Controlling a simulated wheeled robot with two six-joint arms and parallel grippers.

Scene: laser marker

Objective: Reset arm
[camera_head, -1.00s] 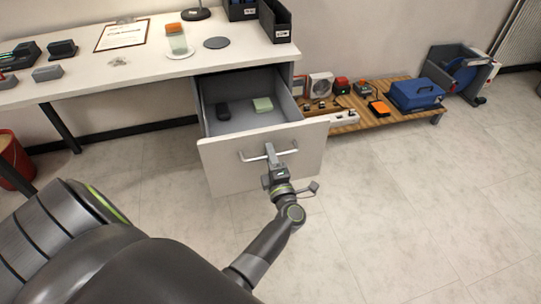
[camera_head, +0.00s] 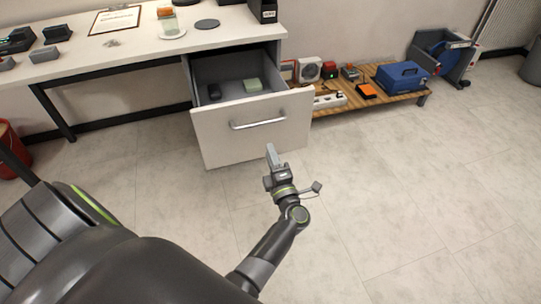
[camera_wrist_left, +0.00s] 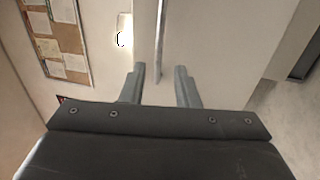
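My left gripper (camera_head: 271,156) is in the head view, in front of and below the open drawer (camera_head: 253,128) of the desk. It is apart from the drawer's handle (camera_head: 258,124), with bare floor around it in the picture. In the left wrist view its two fingers (camera_wrist_left: 160,86) are spread with nothing held. The bar handle (camera_wrist_left: 160,40) shows beyond the gap between them, in front of the pale drawer front (camera_wrist_left: 205,35). The drawer holds a dark item (camera_head: 214,91) and a pale green block (camera_head: 252,85). My right gripper is not in view.
The white desk (camera_head: 120,55) holds a clipboard (camera_head: 115,19), a round dark disc (camera_head: 207,24) and small parts. A low wooden shelf (camera_head: 385,95) with a blue toolbox (camera_head: 402,76) stands at right. A red bucket (camera_head: 12,150) is at left. Floor (camera_head: 420,190) is clear.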

